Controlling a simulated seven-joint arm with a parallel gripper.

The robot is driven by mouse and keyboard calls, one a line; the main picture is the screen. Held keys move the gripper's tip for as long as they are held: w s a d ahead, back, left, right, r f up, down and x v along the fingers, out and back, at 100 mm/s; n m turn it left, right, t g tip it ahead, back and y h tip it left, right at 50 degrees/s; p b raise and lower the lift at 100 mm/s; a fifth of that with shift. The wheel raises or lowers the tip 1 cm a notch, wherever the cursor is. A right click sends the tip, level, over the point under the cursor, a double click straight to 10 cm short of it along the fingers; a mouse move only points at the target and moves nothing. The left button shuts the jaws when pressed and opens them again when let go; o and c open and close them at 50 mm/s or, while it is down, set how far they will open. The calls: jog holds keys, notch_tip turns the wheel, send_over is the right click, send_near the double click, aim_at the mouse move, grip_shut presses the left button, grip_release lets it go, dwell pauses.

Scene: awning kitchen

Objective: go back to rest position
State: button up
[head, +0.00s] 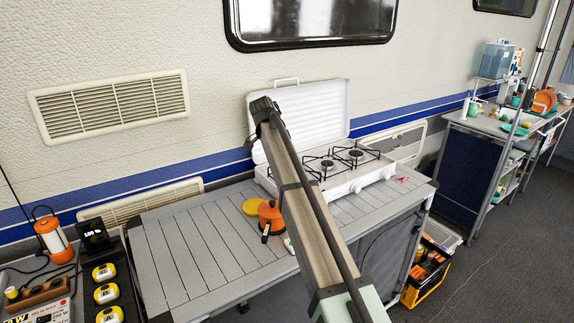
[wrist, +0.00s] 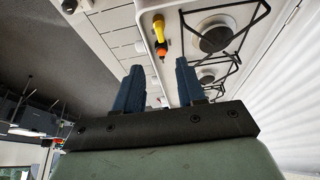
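My gripper (wrist: 160,72) shows in the wrist view with its two blue fingers apart and nothing held between them. It is over the area of the white camping stove (wrist: 180,65), whose burners and black pan supports lie beyond the fingers. In the head view my arm reaches up from the bottom across the grey slatted table (head: 195,240) and in front of the stove (head: 365,175). The fingers cannot be made out in the head view.
An orange pot (head: 269,216) and a yellow disc (head: 252,207) sit left of the stove. The stove's raised lid (head: 315,115) stands near the wall. Lamp (head: 52,238) and yellow-topped items (head: 106,294) are at left. The table's left part is clear.

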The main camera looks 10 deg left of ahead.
dwell(0.3)
